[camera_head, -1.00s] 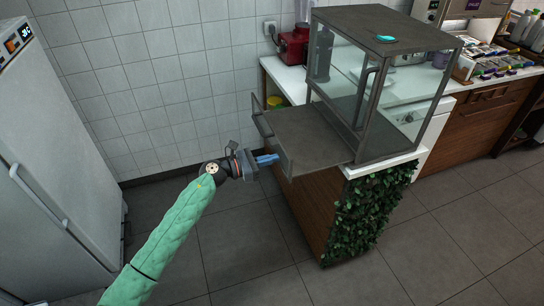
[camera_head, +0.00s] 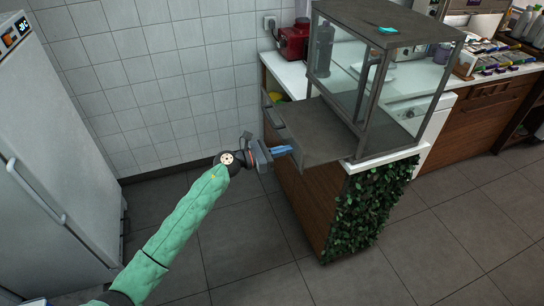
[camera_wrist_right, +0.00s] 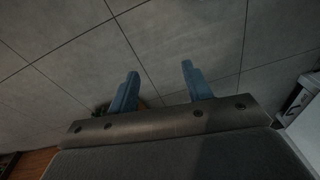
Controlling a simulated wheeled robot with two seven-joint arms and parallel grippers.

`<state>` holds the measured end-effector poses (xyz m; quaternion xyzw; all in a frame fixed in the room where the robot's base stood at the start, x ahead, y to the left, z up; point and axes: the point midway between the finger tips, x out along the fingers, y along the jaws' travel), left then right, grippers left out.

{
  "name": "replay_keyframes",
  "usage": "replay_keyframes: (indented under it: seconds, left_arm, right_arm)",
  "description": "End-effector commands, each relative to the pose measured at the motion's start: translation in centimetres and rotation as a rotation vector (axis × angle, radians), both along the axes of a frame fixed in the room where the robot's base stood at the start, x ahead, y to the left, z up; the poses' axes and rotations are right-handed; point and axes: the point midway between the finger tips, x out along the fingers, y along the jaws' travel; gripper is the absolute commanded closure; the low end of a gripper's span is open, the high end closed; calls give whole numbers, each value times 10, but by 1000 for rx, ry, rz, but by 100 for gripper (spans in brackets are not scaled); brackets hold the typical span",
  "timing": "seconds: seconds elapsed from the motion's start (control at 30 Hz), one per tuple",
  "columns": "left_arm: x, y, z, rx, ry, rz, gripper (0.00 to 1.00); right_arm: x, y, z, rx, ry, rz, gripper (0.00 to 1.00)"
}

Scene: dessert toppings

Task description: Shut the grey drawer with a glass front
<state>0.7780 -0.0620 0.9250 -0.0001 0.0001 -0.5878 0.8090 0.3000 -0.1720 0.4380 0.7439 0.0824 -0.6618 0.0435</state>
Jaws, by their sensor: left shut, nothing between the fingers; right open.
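The grey drawer (camera_head: 312,138) sticks out to the left from the bottom of the grey glass-sided display case (camera_head: 376,88). It is partly open, with its handle (camera_head: 268,108) on its left end. My left gripper (camera_head: 288,150) is shut and empty, its blue fingertips at the near left corner of the drawer front; I cannot tell whether they touch it. My right gripper (camera_wrist_right: 160,85) shows in the right wrist view, with its blue fingers apart and nothing between them, over the floor tiles.
The case stands on a white counter (camera_head: 385,158) with wooden sides and a leafy panel (camera_head: 362,208). A red appliance (camera_head: 293,44) is behind it. A white fridge (camera_head: 50,150) stands at the left. The tiled floor (camera_head: 250,240) between is clear.

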Motion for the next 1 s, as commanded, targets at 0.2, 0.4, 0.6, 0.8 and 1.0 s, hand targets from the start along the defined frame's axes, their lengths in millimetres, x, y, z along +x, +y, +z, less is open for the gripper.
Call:
replay_keyframes:
  seconds: [0.2,0.4,0.6,0.8,1.0]
  left_arm:
    - [15,-46,-3,-1,-3,-2,100]
    - [28,-88,-3,-1,-3,-2,100]
    - [41,-125,-2,0,-3,0,100]
    - [48,-148,-2,0,0,0,100]
    - [53,-165,-1,-1,-1,-1,100]
  right_arm:
    - [20,11,72,15,-11,1,50]
    - [24,15,143,26,-18,2,50]
    - [16,14,205,35,-19,2,50]
    - [6,12,246,39,-21,1,50]
    - [1,14,259,47,-27,4,50]
